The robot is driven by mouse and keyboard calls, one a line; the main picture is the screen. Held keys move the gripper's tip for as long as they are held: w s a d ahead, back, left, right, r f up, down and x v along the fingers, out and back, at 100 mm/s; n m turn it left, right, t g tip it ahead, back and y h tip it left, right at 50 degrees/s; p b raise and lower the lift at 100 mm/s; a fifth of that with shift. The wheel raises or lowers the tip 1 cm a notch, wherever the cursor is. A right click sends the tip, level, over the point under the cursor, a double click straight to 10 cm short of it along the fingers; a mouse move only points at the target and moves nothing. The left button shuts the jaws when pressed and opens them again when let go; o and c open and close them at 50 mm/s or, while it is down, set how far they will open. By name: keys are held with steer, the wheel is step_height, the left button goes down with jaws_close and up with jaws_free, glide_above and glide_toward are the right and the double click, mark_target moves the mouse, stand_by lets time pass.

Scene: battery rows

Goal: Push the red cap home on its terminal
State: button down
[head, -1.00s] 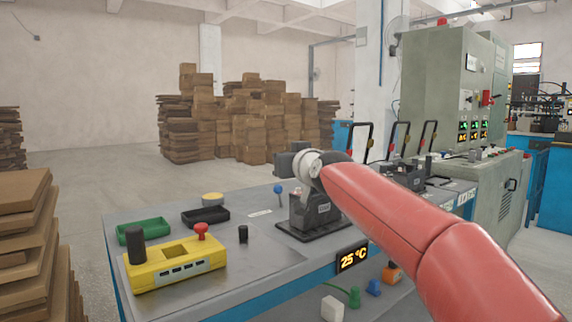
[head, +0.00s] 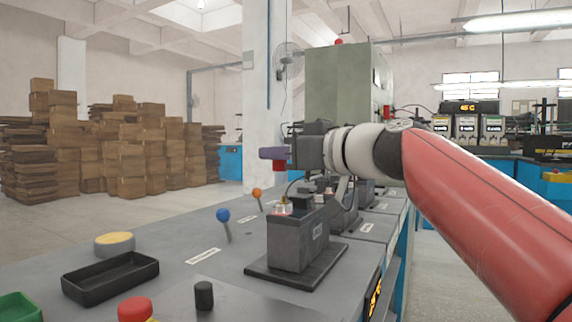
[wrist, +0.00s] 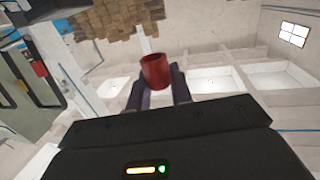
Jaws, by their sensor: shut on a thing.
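My gripper (head: 270,155) is shut on the red cap (head: 279,166). Its dark fingers point left, with the cap's lower part showing beneath them. In the wrist view the cap (wrist: 155,72) stands out between the two fingertips (wrist: 158,90), its hollow end facing the camera's upper side. The grey battery (head: 298,240) stands on a dark base plate below my gripper. A small terminal (head: 283,208) with a reddish ring is on its top left, and a black-capped post (head: 302,201) is beside it. The red cap is above the terminal, clearly apart from it.
A black tray (head: 110,283), a yellow-topped disc (head: 114,243), a black cylinder (head: 204,296) and a red knob (head: 135,309) are at left. More batteries stand farther back along the bench.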

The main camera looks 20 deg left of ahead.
steer(key=shift+f+b, duration=1.65)
steer(key=shift+f, duration=0.55)
steer(key=shift+b, duration=0.35)
steer(key=shift+f+b, duration=0.55)
steer(key=shift+f, duration=0.05)
steer(key=shift+f, duration=0.85)
stand_by(1.6)
steer(key=c, duration=1.2)
jaws_free()
steer(key=shift+o, duration=0.4)
